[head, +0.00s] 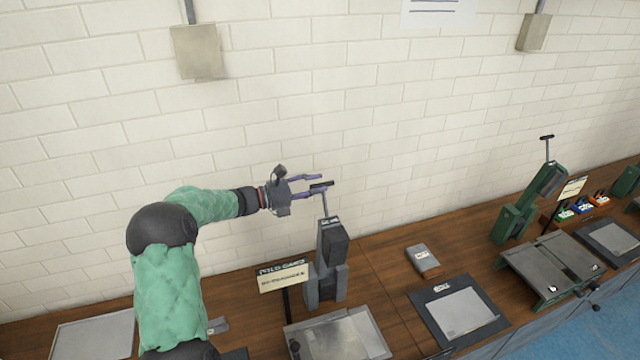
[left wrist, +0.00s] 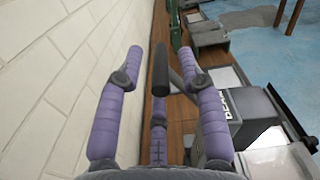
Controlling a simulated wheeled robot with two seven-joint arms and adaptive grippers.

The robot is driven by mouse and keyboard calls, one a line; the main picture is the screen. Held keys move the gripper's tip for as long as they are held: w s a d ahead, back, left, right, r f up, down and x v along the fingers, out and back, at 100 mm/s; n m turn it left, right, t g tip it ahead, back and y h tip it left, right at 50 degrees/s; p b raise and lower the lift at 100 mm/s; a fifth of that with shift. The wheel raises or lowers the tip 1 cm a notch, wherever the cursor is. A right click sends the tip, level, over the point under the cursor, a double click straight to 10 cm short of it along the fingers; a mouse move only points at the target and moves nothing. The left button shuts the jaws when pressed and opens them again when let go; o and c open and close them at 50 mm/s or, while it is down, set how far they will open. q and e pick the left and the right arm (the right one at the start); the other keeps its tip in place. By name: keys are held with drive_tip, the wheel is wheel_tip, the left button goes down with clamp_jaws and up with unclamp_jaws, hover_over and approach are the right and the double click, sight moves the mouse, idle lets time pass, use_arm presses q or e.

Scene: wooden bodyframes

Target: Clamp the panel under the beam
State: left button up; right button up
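A grey clamp press (head: 333,258) stands on the wooden bench, with a thin stem topped by a black crossbar handle (head: 322,185). My left gripper (head: 312,185) reaches in from the left at the height of this handle. In the left wrist view its purple fingers (left wrist: 158,82) are spread, with the black handle (left wrist: 160,68) between them; I cannot tell whether they touch it. A grey block with lettering like "BEAM" (left wrist: 236,103) shows below right of the fingers. A flat metal panel (head: 345,335) lies at the foot of the press, partly cut off. My right gripper is not in view.
A sign (head: 282,277) on a post stands just left of the press. A small grey-brown box (head: 422,260) and a dark-framed plate (head: 460,312) lie to the right. A green press (head: 525,205) stands farther right. The white brick wall (head: 330,100) is close behind.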

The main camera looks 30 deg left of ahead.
use_arm(q)
drive_tip(key=shift+x, duration=0.8)
drive_tip(key=shift+c, duration=0.3)
clamp_jaws()
